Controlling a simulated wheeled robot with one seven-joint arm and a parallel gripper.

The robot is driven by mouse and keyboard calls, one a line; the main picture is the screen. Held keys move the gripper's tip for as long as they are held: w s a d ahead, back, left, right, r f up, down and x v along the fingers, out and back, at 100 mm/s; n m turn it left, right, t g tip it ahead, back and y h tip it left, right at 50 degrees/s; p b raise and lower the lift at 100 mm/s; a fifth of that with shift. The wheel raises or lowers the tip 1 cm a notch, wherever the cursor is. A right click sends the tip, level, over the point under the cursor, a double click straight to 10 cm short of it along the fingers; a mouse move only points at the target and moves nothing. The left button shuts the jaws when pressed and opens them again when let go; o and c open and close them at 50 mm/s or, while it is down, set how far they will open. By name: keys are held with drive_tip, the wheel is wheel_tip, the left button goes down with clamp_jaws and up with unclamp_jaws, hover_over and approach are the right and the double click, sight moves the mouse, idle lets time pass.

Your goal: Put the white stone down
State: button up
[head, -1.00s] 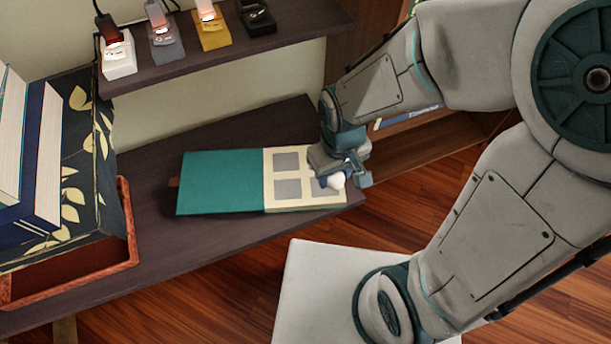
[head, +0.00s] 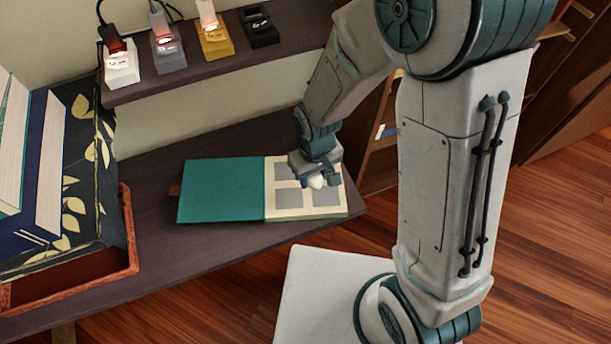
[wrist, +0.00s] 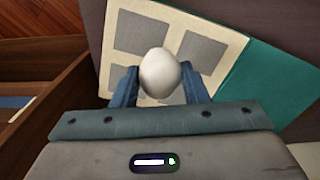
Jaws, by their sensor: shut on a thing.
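The white stone (head: 317,182) is a smooth egg-shaped piece held between the fingers of my gripper (head: 318,180). In the wrist view the stone (wrist: 160,72) sits between the two blue fingertips (wrist: 160,85), and my gripper is shut on it. It is over the open album (head: 310,213), whose cream page has several grey rectangles and whose teal cover (head: 220,190) lies open to the left. I cannot tell whether the stone touches the page. The album lies on the dark wooden shelf (head: 190,250).
Bare shelf lies in front of the album.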

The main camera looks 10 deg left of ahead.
drive_tip(key=w+a+f+b, duration=0.1)
drive_tip(key=w+a+f, duration=0.1)
drive_tip(key=w, duration=0.1)
drive_tip(key=shift+a+f, duration=0.25)
drive_tip(key=shift+f, duration=0.05)
drive_tip(key=shift+f+b, duration=0.9)
drive_tip(key=shift+f, duration=0.95)
drive_tip(key=shift+f, duration=0.2)
drive_tip(key=o, duration=1.1)
drive_tip(key=shift+c, duration=0.2)
drive_tip(key=shift+r, duration=0.15)
wheel_tip(320, 180, up, 12)
drive_tip(key=p, duration=0.4)
drive_tip(key=shift+p, duration=0.3)
drive_tip(key=shift+d+r, duration=0.1)
drive_tip(key=shift+r, duration=0.05)
